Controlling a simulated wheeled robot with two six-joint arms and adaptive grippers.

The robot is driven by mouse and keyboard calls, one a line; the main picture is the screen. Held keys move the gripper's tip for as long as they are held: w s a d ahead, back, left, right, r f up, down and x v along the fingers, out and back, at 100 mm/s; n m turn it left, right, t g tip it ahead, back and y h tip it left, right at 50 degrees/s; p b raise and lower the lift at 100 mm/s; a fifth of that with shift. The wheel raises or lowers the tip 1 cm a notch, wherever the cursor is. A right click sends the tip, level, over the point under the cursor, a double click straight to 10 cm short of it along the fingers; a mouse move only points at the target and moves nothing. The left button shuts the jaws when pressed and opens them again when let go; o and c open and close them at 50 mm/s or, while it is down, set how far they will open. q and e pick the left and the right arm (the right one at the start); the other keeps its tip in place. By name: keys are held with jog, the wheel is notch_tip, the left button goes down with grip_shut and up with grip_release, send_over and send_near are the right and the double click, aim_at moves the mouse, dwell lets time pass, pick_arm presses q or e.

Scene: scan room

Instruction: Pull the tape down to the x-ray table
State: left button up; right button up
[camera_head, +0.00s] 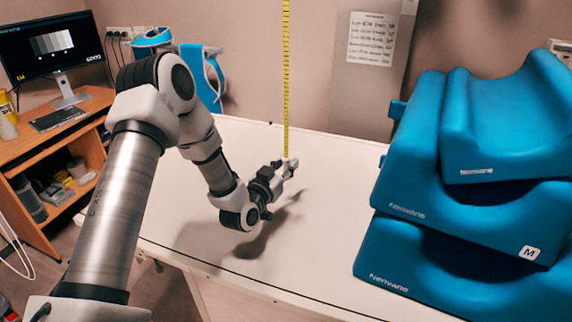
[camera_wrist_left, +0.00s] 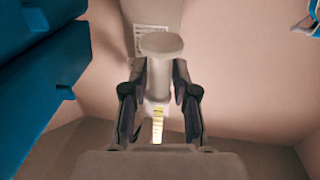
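The yellow tape (camera_head: 286,80) hangs straight down from above, and its lower end meets my left gripper (camera_head: 287,168) just above the white x-ray table (camera_head: 330,200). In the left wrist view the two dark fingers (camera_wrist_left: 158,95) stand on either side of a pale grey handle (camera_wrist_left: 161,45) with a round end. The fingers appear closed against the handle. A short piece of the yellow tape (camera_wrist_left: 157,125) shows below it, between the fingers. My right gripper is in neither view.
Stacked blue cushions (camera_head: 470,180) fill the right side of the table. A wooden desk (camera_head: 60,150) with a monitor (camera_head: 50,45) stands at the left. A grey panel with a paper notice (camera_head: 372,38) is behind the table. The table's middle is clear.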

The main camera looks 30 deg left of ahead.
pick_arm(q)
jog(key=shift+o, duration=0.2)
jog(key=s+d, duration=0.1)
jog(key=s, duration=1)
jog(key=shift+s, duration=0.4)
